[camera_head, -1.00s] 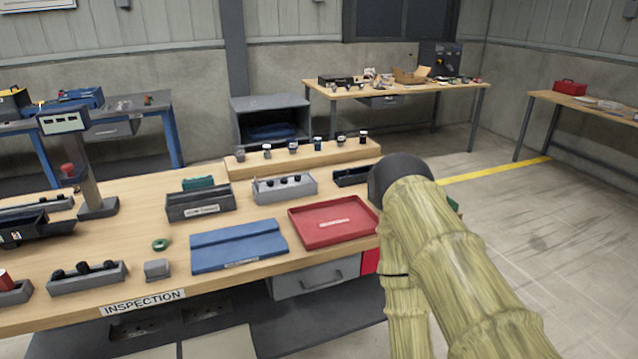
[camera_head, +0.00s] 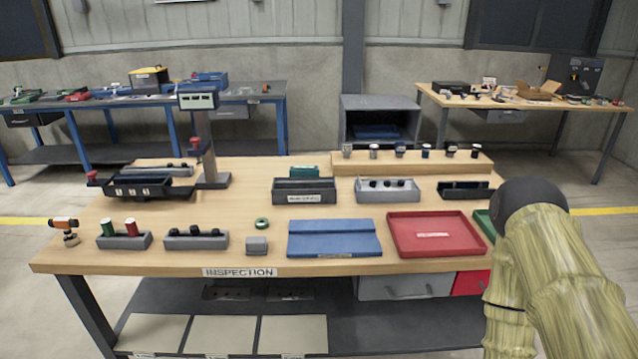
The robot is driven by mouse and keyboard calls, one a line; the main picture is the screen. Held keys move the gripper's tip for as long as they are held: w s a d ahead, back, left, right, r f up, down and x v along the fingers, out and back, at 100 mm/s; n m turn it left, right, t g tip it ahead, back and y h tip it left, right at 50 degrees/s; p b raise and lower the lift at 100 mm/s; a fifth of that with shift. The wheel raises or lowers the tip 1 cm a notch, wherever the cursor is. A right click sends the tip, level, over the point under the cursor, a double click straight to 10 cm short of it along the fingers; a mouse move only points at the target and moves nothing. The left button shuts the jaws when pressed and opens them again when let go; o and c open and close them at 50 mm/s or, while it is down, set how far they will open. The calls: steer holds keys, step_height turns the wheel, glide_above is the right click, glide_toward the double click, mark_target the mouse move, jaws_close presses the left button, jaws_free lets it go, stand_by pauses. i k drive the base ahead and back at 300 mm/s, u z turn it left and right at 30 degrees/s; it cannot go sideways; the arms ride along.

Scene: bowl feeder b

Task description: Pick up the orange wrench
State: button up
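I cannot make out an orange wrench for certain in the head view. A small orange-and-dark object (camera_head: 64,226) stands at the near left corner of the inspection table (camera_head: 330,264). It is too small to tell exactly what it is. My arm shows at the lower right with a bamboo-like surface and a dark rounded end. No gripper fingers show.
The inspection table holds a blue mat (camera_head: 334,239), a red tray (camera_head: 433,234), a grey stand (camera_head: 206,150) and several small holders. Behind are a blue-legged bench (camera_head: 279,130) and a wooden bench (camera_head: 560,107). Floor shows clear at the right.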

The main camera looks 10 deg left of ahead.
mark_target(70, 239)
steer(key=u, duration=4.3)
steer(key=k, duration=1.4)
steer(key=z, duration=1.55)
steer(key=i, duration=0.5)
